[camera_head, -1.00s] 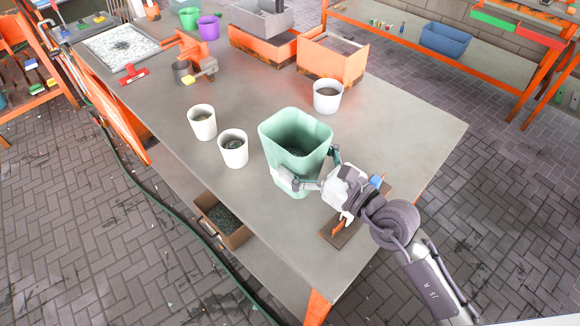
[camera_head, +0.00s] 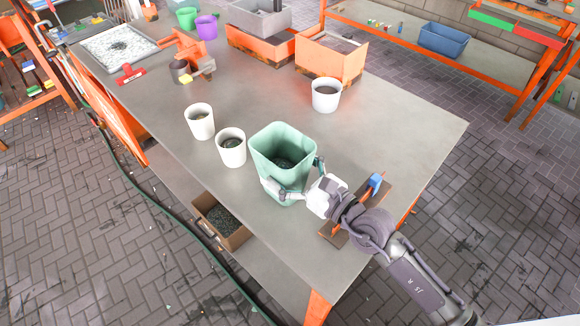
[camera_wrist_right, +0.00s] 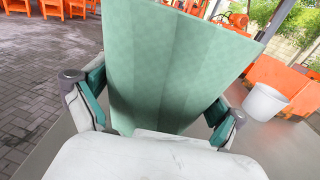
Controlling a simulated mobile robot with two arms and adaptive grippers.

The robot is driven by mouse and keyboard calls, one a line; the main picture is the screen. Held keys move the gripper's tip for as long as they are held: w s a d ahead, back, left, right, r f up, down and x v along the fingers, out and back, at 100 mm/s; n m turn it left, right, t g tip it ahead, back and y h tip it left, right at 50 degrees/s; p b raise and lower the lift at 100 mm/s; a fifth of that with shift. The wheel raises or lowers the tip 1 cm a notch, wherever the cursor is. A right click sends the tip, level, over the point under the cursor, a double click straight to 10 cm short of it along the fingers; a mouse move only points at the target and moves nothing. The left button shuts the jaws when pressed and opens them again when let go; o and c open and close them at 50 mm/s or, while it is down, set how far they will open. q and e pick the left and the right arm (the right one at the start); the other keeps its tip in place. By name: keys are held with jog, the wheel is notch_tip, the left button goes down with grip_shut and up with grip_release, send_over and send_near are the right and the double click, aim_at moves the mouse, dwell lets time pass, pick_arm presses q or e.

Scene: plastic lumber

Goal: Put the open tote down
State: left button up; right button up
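The open tote (camera_head: 280,172) is a tall pale green bin with an open top and some dark material inside. It stands upright at the near part of the grey table (camera_head: 400,130); I cannot tell whether its base touches the top. My right gripper (camera_head: 292,178) is around the tote's near side, one finger on each side. In the right wrist view the tote (camera_wrist_right: 165,65) fills the middle, between the two finger pads of the right gripper (camera_wrist_right: 152,108), which appear pressed to its sides. My left gripper is not in view.
Two white buckets (camera_head: 201,122) (camera_head: 232,148) stand left of the tote, and another white bucket (camera_head: 326,95) stands behind it. A brown board with a blue-and-orange tool (camera_head: 375,184) lies right of the tote. Orange bins (camera_head: 330,58) stand farther back.

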jog(key=shift+r, duration=0.1)
jog(key=shift+s+d, duration=0.1)
jog(key=b+v, duration=0.2)
jog(key=v, duration=0.8)
jog(key=shift+s+d+b, duration=0.25)
jog(key=shift+d+b, duration=0.05)
jog(key=shift+b, duration=0.1)
jog(key=shift+s+d+r, duration=0.15)
jog(key=shift+s+d, duration=0.15)
jog(key=shift+s, duration=0.05)
